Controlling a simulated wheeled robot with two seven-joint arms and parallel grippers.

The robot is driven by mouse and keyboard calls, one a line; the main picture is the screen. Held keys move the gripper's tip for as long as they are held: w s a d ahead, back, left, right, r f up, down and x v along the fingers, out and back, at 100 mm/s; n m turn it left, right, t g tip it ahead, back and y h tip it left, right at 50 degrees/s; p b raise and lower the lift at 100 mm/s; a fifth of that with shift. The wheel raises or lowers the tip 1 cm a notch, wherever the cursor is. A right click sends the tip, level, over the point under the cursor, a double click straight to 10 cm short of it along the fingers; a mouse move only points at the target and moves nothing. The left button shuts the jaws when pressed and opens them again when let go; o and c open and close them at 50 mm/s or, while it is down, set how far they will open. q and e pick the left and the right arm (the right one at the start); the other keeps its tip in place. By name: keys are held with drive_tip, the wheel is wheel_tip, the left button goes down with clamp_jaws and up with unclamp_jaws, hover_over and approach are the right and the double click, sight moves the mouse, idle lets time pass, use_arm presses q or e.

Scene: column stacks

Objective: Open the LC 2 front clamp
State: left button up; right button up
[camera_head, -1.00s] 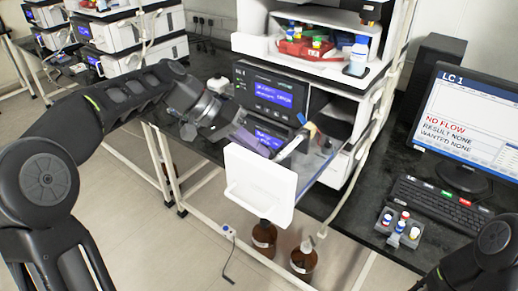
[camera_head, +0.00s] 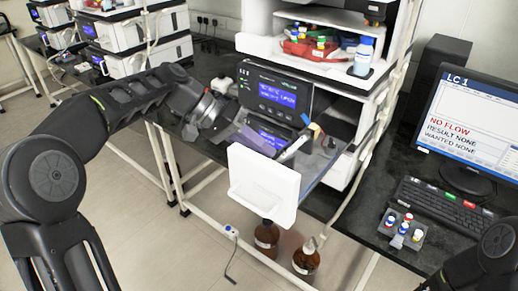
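A stack module with a blue-lit display (camera_head: 277,92) stands in the middle; its small text is hard to read. Its drawer is pulled out, with a white front panel (camera_head: 264,190) and clear sides. A white slim part (camera_head: 294,148) and a tan and blue part (camera_head: 314,130) show at the drawer. I cannot make out which part is the front clamp, and I see no LC 2 label. My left gripper (camera_head: 245,133) reaches in from the left at the drawer, in front of the module; its fingertips are unclear. My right gripper is out of view; only my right arm shows at lower right.
A monitor (camera_head: 473,110) labelled LC 1 reads NO FLOW. Before it are a keyboard (camera_head: 445,206) and a small vial rack (camera_head: 401,230). Shelves above hold bottles and a red tray (camera_head: 308,50). Brown bottles (camera_head: 306,259) stand below. Other stacks (camera_head: 135,35) stand back left.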

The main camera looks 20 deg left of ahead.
use_arm(q)
drive_tip(key=shift+a, duration=0.1)
drive_tip(key=shift+a+r, duration=0.2)
drive_tip(key=shift+r, duration=0.05)
drive_tip(key=p+v, duration=0.6)
drive_tip(key=v, duration=0.1)
drive_tip(key=shift+p, duration=0.4)
